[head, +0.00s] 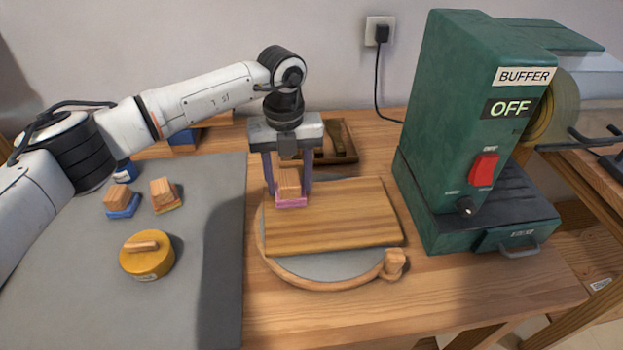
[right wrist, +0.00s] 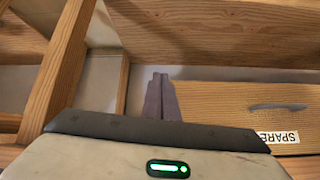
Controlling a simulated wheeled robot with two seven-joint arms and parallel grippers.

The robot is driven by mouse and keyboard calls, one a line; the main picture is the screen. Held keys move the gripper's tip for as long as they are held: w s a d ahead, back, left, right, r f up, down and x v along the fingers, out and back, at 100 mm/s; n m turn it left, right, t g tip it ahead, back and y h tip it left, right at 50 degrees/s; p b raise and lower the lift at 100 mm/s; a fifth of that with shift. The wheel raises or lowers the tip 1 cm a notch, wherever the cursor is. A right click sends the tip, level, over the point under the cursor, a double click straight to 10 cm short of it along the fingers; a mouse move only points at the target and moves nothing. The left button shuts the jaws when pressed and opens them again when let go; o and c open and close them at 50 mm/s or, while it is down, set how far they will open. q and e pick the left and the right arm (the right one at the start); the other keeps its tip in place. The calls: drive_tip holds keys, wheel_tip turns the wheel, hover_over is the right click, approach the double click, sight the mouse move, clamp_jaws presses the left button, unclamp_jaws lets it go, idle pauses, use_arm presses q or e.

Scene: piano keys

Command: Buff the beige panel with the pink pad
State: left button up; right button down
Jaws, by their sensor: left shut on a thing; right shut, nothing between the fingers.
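The beige panel (head: 345,222) is a flat wooden board lying on a round grey turntable (head: 320,267) with a wooden rim and a knob at its right front. The pink pad (head: 291,202) has a wooden block handle and is at the panel's back left corner. My left gripper (head: 288,182) points down from above and is shut on the pad's wooden handle. The pad appears to touch the panel's top, though I cannot be certain. My right gripper (right wrist: 161,98) shows only in the right wrist view, shut and empty, away from the panel.
A grey mat (head: 205,260) on the left holds a blue pad (head: 122,206), a yellowish pad (head: 166,197) and a round yellow tin (head: 147,256). A green buffer machine (head: 465,130) marked OFF stands at the right. A wooden tray (head: 338,143) lies behind the turntable. A drawer labelled SPARE (right wrist: 235,112) shows near my right gripper.

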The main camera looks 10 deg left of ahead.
use_arm(q)
drive_tip(key=d, duration=0.2)
drive_tip(key=w+r, duration=0.1)
drive_tip(key=shift+d+p, duration=0.3)
drive_tip(key=shift+d, duration=0.1)
wheel_tip(320, 180, up, 5)
drive_tip(key=p, duration=0.2)
drive_tip(key=shift+s+a+r+p, duration=0.1)
drive_tip(key=shift+p, duration=0.3)
drive_tip(key=shift+r, duration=0.95)
